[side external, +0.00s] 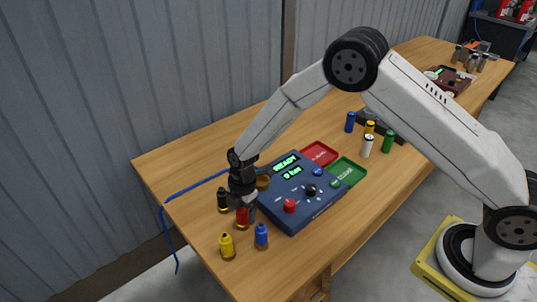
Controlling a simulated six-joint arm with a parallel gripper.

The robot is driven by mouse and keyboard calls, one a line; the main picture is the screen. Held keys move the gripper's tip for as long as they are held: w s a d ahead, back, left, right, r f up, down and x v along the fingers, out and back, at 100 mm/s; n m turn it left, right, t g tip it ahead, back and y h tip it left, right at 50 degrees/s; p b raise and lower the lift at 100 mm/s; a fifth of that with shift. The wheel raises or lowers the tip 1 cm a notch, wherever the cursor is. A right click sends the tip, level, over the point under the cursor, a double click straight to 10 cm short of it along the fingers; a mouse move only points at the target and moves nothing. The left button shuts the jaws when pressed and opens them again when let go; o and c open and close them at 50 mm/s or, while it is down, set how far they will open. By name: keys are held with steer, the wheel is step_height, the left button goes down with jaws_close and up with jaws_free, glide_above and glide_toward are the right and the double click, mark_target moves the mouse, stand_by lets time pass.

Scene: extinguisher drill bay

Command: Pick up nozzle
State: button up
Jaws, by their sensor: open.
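Several small nozzle-like pieces stand at the near left end of the wooden table: a yellow one (227,247), a blue one (261,237), a red one (242,219) and a black one (223,203). My gripper (244,203) points down and is open, directly over or around the top of the red piece. I cannot tell whether its fingers touch the red piece. A brass-coloured part (263,183) shows just right of my gripper, at the edge of the blue control box (310,206), partly hidden.
The box has a green lit display (286,165) and knobs. A red tray (319,152) and a green tray (351,171) lie behind it. Several coloured cylinders (367,147) stand farther back. A blue cable (195,184) runs over the left table edge. A corrugated wall borders the table.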

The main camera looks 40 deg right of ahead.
stand_by(0.4)
jaws_close()
steer(key=shift+r, duration=0.1)
steer(key=shift+r, duration=0.65)
steer(key=s+d+r, duration=0.3)
steer(key=s+r, duration=0.8)
steer(key=s, duration=0.2)
steer(key=shift+s+d+r, duration=0.25)
steer(key=shift+d, duration=0.1)
steer(key=shift+w, duration=0.1)
stand_by(0.4)
